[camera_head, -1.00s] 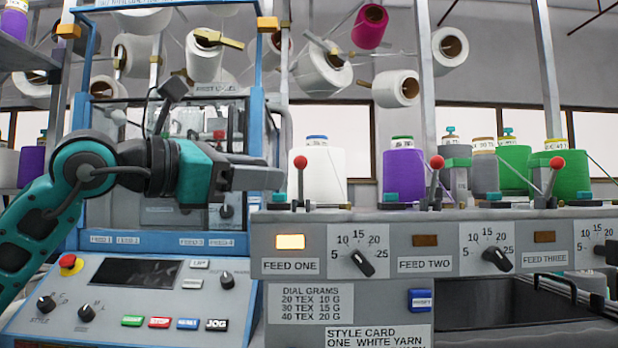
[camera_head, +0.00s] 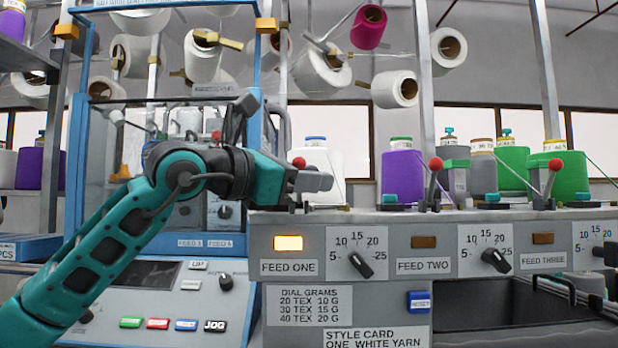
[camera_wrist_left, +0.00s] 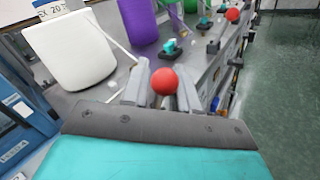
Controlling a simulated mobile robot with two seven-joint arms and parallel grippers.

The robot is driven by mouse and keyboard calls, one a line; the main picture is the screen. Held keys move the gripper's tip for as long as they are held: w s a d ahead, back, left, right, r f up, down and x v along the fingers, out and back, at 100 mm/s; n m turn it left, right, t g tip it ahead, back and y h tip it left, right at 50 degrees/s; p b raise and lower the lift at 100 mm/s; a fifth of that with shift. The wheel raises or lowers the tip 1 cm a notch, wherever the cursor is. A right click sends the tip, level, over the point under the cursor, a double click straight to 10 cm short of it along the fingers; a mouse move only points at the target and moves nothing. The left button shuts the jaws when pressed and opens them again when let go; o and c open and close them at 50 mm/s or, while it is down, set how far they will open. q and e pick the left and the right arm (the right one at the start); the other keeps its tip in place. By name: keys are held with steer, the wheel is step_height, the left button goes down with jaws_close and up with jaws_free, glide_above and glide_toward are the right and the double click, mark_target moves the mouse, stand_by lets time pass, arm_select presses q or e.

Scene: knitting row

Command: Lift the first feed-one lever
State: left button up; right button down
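The first feed-one lever has a red ball knob (camera_head: 299,162) that shows just above my left gripper in the head view. It stands on the grey unit above the FEED ONE label (camera_head: 289,267) and its lit orange lamp (camera_head: 288,243). My left gripper (camera_head: 318,181) covers the lever's stem in that view. In the left wrist view the red knob (camera_wrist_left: 164,81) sits between the two grey fingers (camera_wrist_left: 162,88), which stand apart on either side of it. Whether they touch it is not clear. My right gripper is not clearly identifiable at the right edge.
A white yarn cone (camera_head: 320,150) stands behind the lever. The feed-two lever (camera_head: 435,164) and feed-three lever (camera_head: 556,165) are to the right, with purple (camera_head: 402,178) and green cones behind. The blue-framed machine (camera_head: 262,90) stands at left.

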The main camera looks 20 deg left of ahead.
arm_select(q)
jaws_close()
steer(key=shift+r, duration=0.1)
steer(key=shift+w+a+r+n+g+p, duration=0.1)
steer(key=shift+w+r+n+g+p, duration=0.3)
steer(key=shift+p, duration=0.85)
steer(key=shift+n+p, duration=0.3)
steer(key=shift+f+g+y, duration=0.15)
steer(key=shift+g+y, duration=0.15)
steer(key=shift+a+f, duration=0.1)
arm_select(e)
steer(key=shift+s+d+r, duration=0.1)
steer(key=shift+d+r, duration=0.05)
steer(key=shift+r, duration=0.4)
steer(key=shift+s+d+r, duration=0.1)
steer(key=shift+r, duration=0.4)
